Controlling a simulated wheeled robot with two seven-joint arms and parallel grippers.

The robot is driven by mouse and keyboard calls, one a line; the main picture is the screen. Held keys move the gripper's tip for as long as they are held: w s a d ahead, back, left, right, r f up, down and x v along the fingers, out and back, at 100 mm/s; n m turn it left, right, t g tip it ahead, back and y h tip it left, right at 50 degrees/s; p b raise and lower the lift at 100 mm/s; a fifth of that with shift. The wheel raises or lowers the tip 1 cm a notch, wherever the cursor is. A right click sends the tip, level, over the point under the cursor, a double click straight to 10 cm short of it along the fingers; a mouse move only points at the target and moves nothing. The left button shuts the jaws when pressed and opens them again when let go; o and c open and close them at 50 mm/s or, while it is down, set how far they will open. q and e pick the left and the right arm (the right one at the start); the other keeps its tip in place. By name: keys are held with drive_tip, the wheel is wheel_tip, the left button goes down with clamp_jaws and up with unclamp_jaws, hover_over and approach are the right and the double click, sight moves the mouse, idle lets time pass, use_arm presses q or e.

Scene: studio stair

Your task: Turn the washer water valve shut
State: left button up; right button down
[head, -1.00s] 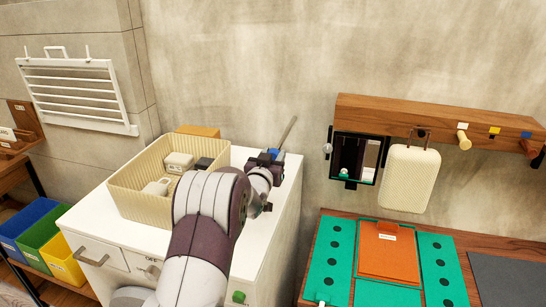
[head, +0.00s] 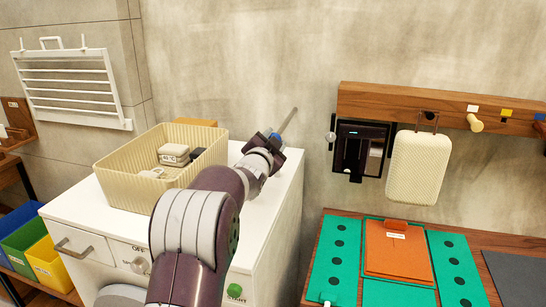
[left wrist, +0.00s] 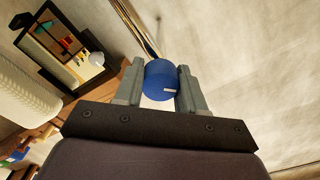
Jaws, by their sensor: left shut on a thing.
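The water valve shows as a round blue knob (left wrist: 161,80) with a small white mark, in the middle of the left wrist view. My left gripper (left wrist: 161,88) has one grey finger on each side of the knob and is shut on it. In the head view the left gripper (head: 275,138) is above the back right of the white cabinet (head: 258,215), at the lower end of a slanted grey rod (head: 289,119). There the gripper mostly hides the knob, with only some blue showing. My right gripper is not in view.
A cream ribbed bin (head: 132,190) with small pale items stands on the cabinet, left of my arm. A wooden rail (head: 385,102) on the wall at right holds a dark framed panel (head: 358,149) and a cream case (head: 417,168). A bench with green mats (head: 335,262) is below.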

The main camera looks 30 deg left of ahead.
use_arm(q)
drive_tip(key=m+b, duration=0.4)
drive_tip(key=b, duration=0.1)
drive_tip(key=shift+f+m, duration=0.3)
drive_tip(key=shift+f, duration=0.05)
drive_tip(key=shift+m+b, duration=0.95)
drive_tip(key=shift+m, duration=0.25)
drive_tip(key=shift+r+m+b, duration=0.15)
drive_tip(key=shift+m+b, duration=0.6)
drive_tip(key=shift+m, duration=0.55)
drive_tip(key=o, duration=1.1)
drive_tip(key=shift+c, duration=0.2)
drive_tip(key=shift+d+r, duration=0.1)
drive_tip(key=b+v, duration=0.2)
drive_tip(key=v, duration=1)
drive_tip(key=shift+s+d, duration=0.15)
drive_tip(key=shift+s, duration=0.2)
